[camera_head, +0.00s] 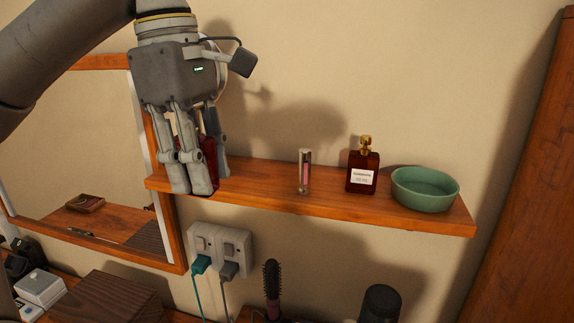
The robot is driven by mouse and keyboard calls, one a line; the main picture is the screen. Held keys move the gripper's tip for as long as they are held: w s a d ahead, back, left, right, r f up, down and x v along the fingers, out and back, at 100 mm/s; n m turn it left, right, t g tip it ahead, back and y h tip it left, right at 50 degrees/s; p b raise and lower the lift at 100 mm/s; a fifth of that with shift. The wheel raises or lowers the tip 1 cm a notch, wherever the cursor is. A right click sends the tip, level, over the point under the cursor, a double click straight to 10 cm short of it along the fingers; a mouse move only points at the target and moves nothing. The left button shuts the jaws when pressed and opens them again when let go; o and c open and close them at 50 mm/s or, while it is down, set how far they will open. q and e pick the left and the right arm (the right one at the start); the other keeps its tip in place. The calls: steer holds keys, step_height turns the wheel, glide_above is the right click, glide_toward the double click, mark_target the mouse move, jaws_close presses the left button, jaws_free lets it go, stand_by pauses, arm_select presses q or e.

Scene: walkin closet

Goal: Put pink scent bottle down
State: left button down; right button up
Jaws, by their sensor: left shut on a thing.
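My left gripper (200,185) comes down from above at the left end of the wooden wall shelf (265,200). Its fingers are shut around a deep red-pink bottle, the pink scent bottle (210,152), which is mostly hidden behind them. The bottle looks upright and close to the shelf top; I cannot tell whether its base touches the wood. My right gripper is not in view.
On the shelf stand a slim pink tube (305,173), a dark red labelled bottle with a gold cap (363,172) and a green bowl (425,190). Shelf space between my gripper and the tube is clear. A framed mirror (85,150) is left; sockets with plugs (222,249) are below.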

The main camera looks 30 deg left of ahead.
arm_select(q)
steer(key=w+a+p, duration=0.1)
steer(key=w, duration=0.5)
steer(key=w+a+f+p, duration=0.1)
steer(key=w+a, duration=0.1)
steer(key=w, duration=0.4)
steer(key=w+a+f+p, duration=0.1)
steer(key=w+p, duration=0.1)
steer(key=w, duration=0.4)
steer(key=shift+a+f, duration=0.15)
steer(key=shift+f, duration=1)
step_height(320, 180, down, 2)
steer(key=shift+w+a+f, duration=0.1)
steer(key=shift+w+f, duration=0.15)
steer(key=shift+f, duration=0.15)
steer(key=shift+s, duration=0.1)
